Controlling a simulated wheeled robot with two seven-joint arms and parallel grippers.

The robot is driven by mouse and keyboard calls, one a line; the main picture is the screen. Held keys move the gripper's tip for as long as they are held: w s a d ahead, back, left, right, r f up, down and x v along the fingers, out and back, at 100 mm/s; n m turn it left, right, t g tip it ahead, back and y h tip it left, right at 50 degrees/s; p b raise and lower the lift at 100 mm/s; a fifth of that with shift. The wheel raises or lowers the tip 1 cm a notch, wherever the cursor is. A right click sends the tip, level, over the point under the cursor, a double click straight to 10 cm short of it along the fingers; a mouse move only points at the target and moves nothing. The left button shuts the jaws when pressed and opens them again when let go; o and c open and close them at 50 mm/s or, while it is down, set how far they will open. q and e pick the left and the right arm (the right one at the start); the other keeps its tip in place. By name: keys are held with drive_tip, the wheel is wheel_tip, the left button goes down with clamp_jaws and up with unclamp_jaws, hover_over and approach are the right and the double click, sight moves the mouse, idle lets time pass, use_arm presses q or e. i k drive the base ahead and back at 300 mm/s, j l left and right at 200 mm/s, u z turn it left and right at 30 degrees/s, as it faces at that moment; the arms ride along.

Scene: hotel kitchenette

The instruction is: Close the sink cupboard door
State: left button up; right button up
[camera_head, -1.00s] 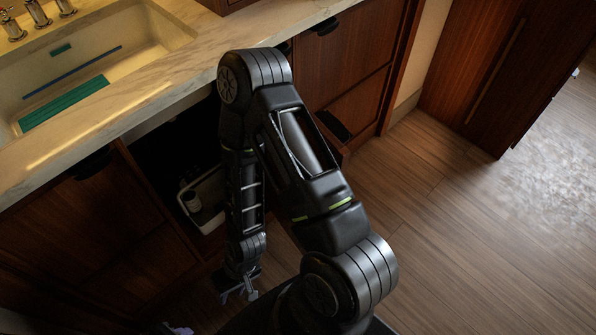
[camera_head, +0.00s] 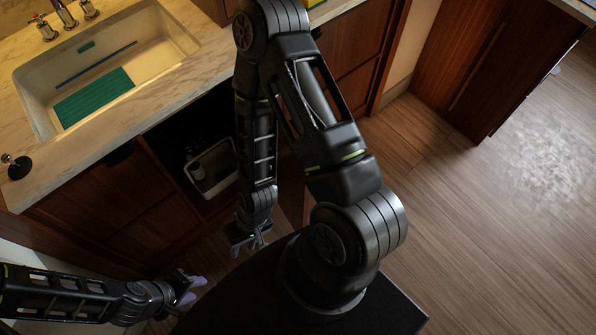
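The sink cupboard stands open under the counter, with a dark interior (camera_head: 170,140). Its door (camera_head: 291,185) appears as a brown wooden panel swung out at the right of the opening, mostly hidden behind my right arm. My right gripper (camera_head: 248,244) hangs low in front of the opening, near the door's left side. Its lilac-tipped fingers look apart, with nothing seen between them. My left gripper (camera_head: 192,290) is at the lower left, in front of the closed cabinet fronts. Its lilac fingers look apart and empty.
A pale bin (camera_head: 216,168) with a bottle stands inside the cupboard. The sink (camera_head: 150,45) is above in the marble counter (camera_head: 60,165). Wooden drawers are right of the opening. Open wooden floor (camera_head: 460,230) lies to the right.

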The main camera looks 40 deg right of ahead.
sight(293, 195)
drive_tip(key=k+l, duration=0.15)
drive_tip(key=l, duration=0.15)
drive_tip(key=k+l, duration=0.15)
drive_tip(key=l, duration=0.15)
drive_tip(key=k+l, duration=0.15)
drive_tip(key=l, duration=0.15)
drive_tip(key=k+l, duration=0.15)
drive_tip(key=l, duration=0.15)
drive_tip(key=l+z, duration=0.1)
drive_tip(key=l, duration=0.45)
drive_tip(key=i, duration=0.05)
